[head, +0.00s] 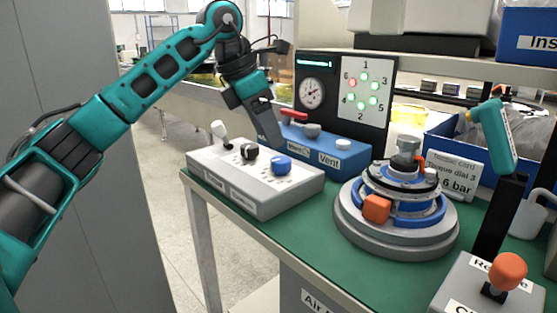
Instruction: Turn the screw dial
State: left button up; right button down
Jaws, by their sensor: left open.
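A pale grey control box (262,200) stands at the left of the green bench. On top it carries a white lever (220,131), a black dial (249,152) and a blue dial (281,164), each with marks around it. The small labels on its front are too blurred to read, so I cannot tell which dial is the screw dial. My left gripper (268,138) points down behind the black dial, by the left end of the blue box. It appears apart from both dials. It is open and empty; its fingertips are partly hard to make out. My right gripper is not in view.
A blue box (326,148) with a red lever stands behind. A panel (365,88) has a gauge and numbered lights, mostly green, one red. The round hub fixture (398,238) fills the bench middle. At right are a teal tool (492,135) and an orange-knobbed box (470,290).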

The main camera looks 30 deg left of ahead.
aim_at(281, 159)
pick_arm(q)
jog(key=b+x, duration=0.1)
jog(key=x, duration=0.4)
jog(key=shift+w+d+f, duration=0.15)
jog(key=shift+w+f, duration=0.05)
jog(key=shift+f, duration=0.3)
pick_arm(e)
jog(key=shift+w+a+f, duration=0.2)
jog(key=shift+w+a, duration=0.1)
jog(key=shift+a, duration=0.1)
pick_arm(q)
jog(key=shift+c, duration=0.2)
jog(key=c, duration=1)
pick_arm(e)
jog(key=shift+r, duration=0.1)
